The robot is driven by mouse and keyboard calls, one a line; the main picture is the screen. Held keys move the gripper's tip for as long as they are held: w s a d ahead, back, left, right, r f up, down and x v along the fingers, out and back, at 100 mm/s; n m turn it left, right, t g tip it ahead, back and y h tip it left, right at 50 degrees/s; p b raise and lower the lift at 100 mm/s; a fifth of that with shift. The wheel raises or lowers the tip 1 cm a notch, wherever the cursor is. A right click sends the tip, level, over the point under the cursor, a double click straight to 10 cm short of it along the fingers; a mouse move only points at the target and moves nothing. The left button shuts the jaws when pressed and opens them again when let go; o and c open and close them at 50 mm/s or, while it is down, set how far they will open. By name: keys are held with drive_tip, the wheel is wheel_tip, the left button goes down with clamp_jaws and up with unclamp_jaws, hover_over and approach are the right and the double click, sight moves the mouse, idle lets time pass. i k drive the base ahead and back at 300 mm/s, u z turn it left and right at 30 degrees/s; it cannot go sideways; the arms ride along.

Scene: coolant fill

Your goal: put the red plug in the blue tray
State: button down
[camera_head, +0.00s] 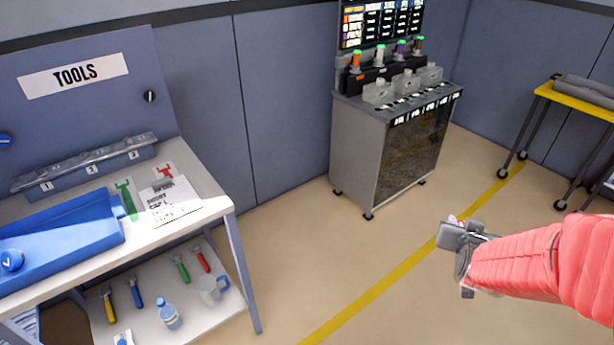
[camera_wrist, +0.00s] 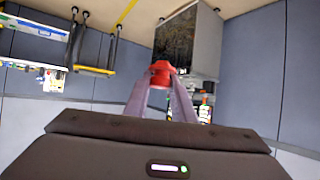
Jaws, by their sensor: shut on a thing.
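My gripper (camera_head: 461,233) is at the right of the head view, over open floor and well away from the table. In the wrist view its two fingers (camera_wrist: 162,88) are shut on the red plug (camera_wrist: 160,71), which sits between the fingertips. In the head view the plug is mostly hidden by the gripper. The blue tray (camera_head: 75,238) lies on the table at the left, with a round blue piece (camera_head: 11,260) in it.
The table (camera_head: 215,205) also holds a green tool (camera_head: 126,197), a small red item (camera_head: 165,171) and a paper sheet (camera_head: 172,205). A grey cabinet (camera_head: 350,145) stands at the back. A yellow-topped cart (camera_head: 578,99) stands at the right. The floor between is clear.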

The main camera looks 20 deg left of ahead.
sight(86, 229)
drive_tip(key=u, duration=0.6)
drive_tip(key=i, duration=0.25)
drive_tip(key=u, duration=2.55)
drive_tip(key=k, duration=0.65)
drive_tip(key=i, duration=0.25)
drive_tip(key=u, duration=0.1)
